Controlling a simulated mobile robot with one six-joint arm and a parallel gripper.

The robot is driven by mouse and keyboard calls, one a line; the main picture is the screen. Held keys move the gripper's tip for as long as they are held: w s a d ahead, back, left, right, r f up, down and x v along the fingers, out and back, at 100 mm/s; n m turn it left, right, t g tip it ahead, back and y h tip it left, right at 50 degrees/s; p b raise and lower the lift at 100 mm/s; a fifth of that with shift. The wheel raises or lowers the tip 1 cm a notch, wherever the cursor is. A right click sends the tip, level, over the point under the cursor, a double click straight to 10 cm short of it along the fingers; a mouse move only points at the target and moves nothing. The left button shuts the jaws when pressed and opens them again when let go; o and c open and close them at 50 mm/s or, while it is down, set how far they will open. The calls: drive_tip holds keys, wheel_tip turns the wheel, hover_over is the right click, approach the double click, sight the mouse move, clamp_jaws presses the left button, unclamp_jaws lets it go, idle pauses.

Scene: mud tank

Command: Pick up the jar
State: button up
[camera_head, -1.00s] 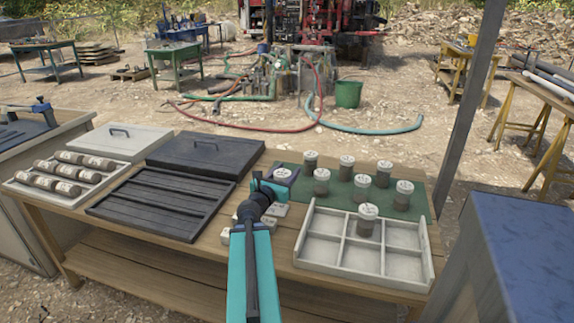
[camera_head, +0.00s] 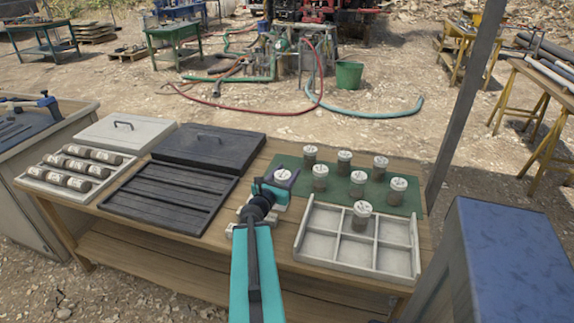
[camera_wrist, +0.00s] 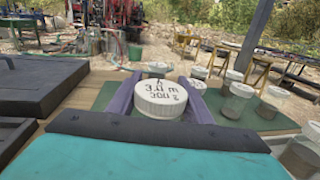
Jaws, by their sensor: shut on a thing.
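A jar with a white, handwritten lid (camera_wrist: 160,97) sits between the two purple fingers of my gripper (camera_wrist: 160,100) in the wrist view. In the head view its white lid (camera_head: 282,175) shows at the end of my teal arm, by the left edge of the green mat (camera_head: 287,160). My gripper (camera_head: 276,183) is shut on this jar. The jar's body is mostly hidden, so I cannot tell whether its base touches the mat. Several similar grey-brown jars with white lids, such as one jar (camera_head: 357,186), stand upright to the right.
A pale divided tray (camera_head: 300,235) lies at the front right with one jar (camera_head: 361,217) in a back compartment. A black grooved tray (camera_head: 165,200) and black lid (camera_head: 208,148) lie left. A core tray (camera_head: 50,187) is farther left. A blue-topped cabinet (camera_head: 510,250) stands right.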

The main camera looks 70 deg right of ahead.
drive_tip(key=shift+s+a+r+p, duration=0.2)
drive_tip(key=shift+a+r+p, duration=0.25)
drive_tip(key=shift+p, duration=1.6)
drive_tip(key=shift+a+f+p, duration=0.25)
drive_tip(key=shift+a+p, duration=0.3)
drive_tip(key=shift+p, duration=0.65)
drive_tip(key=w+a+r+n+t, duration=0.2)
drive_tip(key=w+a+r+t, duration=0.15)
drive_tip(key=w+a, duration=1.15)
drive_tip(key=w+a+r+n+t, duration=0.35)
drive_tip(key=w+a, duration=0.85)
drive_tip(key=w, duration=0.7)
drive_tip(key=w+a+r+n+t+y, duration=0.1)
drive_tip(key=w+a+t, duration=0.1)
drive_tip(key=a, duration=1.1)
drive_tip(key=w+a+n+t+y, duration=0.1)
drive_tip(key=w+a+t, duration=0.1)
drive_tip(key=a, duration=1.1)
drive_tip(key=w+a+r+n+t+y, duration=0.1)
drive_tip(key=w+a, duration=0.3)
drive_tip(key=a, duration=0.9)
drive_tip(key=shift+a+r+t+y, duration=0.35)
drive_tip(key=shift+a+t+y, duration=0.05)
drive_tip(key=shift+d, duration=0.15)
